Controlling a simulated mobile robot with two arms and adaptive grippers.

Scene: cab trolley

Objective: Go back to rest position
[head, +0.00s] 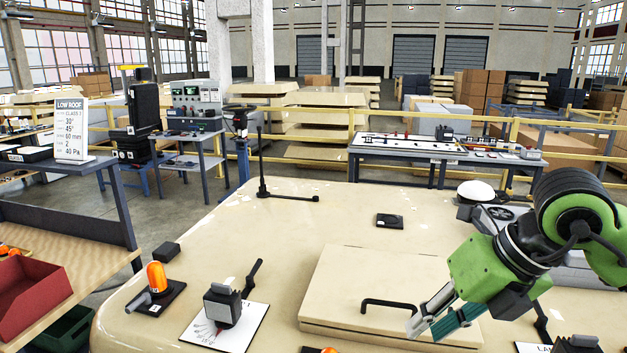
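My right gripper (427,327) comes in from the right on its green and black arm. Its pale finger and teal finger stand a little apart, with nothing seen between them. It appears over the right front part of the beige hatch lid (345,275), just right of the lid's black handle (389,304). Whether a fingertip touches the lid cannot be told. My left gripper and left arm are not in view.
The cream cab roof (240,225) carries an orange beacon (157,277), a lever box (222,305), a black antenna (262,170), a small black box (389,220) and a white dome (476,190). A red bin (30,300) stands at left. The roof's middle is mostly clear.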

